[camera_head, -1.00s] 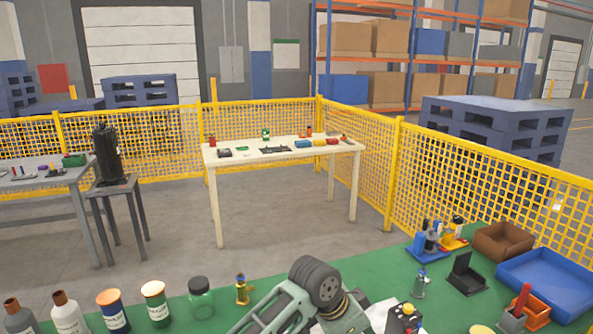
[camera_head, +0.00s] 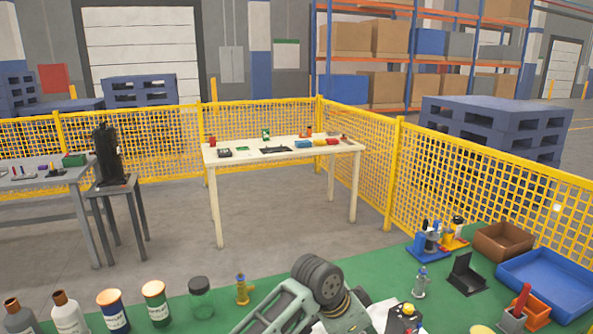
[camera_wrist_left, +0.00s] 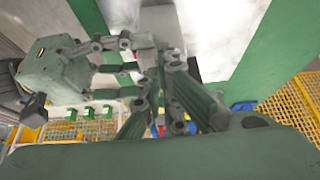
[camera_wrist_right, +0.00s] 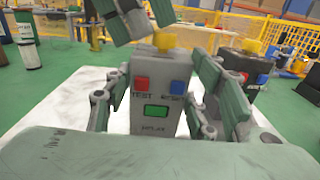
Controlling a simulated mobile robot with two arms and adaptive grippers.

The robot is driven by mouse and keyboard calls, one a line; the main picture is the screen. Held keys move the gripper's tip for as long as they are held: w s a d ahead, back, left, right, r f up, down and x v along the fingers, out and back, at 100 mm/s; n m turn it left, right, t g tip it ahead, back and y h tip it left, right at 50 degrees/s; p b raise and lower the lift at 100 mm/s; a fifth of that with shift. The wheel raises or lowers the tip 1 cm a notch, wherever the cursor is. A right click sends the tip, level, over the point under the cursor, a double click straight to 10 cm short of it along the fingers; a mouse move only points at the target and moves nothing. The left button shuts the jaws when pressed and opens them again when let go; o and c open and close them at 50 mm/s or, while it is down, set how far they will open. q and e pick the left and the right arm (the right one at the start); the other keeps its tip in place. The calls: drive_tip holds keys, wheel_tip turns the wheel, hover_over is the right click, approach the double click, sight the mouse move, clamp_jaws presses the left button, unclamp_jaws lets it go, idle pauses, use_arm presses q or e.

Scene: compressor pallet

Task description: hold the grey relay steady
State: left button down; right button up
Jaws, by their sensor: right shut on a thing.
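The grey relay (camera_wrist_right: 158,95) stands upright in the right wrist view, with a red TEST button, a blue RESET button, a green window and a yellow top. My right gripper (camera_wrist_right: 158,100) is shut on it, one finger on each side. My left gripper (camera_wrist_right: 130,15) hangs above and slightly left of the relay in that view. Its fingers also show in the left wrist view (camera_wrist_left: 165,75), but their gap is unclear. In the head view my arm hides the relay.
A dark box with a yellow top (camera_wrist_right: 245,72) stands right of the relay; it shows in the head view (camera_head: 403,319). A white sheet (camera_wrist_right: 60,125) lies on the green bench. Bottles and jars (camera_head: 154,303) stand left; a blue tray (camera_head: 550,283) lies right.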

use_arm(q)
drive_tip(key=shift+a, duration=0.1)
use_arm(e)
drive_tip(key=shift+s+a, duration=0.1)
drive_tip(key=shift+a, duration=0.05)
use_arm(q)
wheel_tip(320, 180, up, 6)
drive_tip(key=shift+a, duration=0.25)
idle(0.4)
use_arm(e)
drive_tip(key=o, duration=1.5)
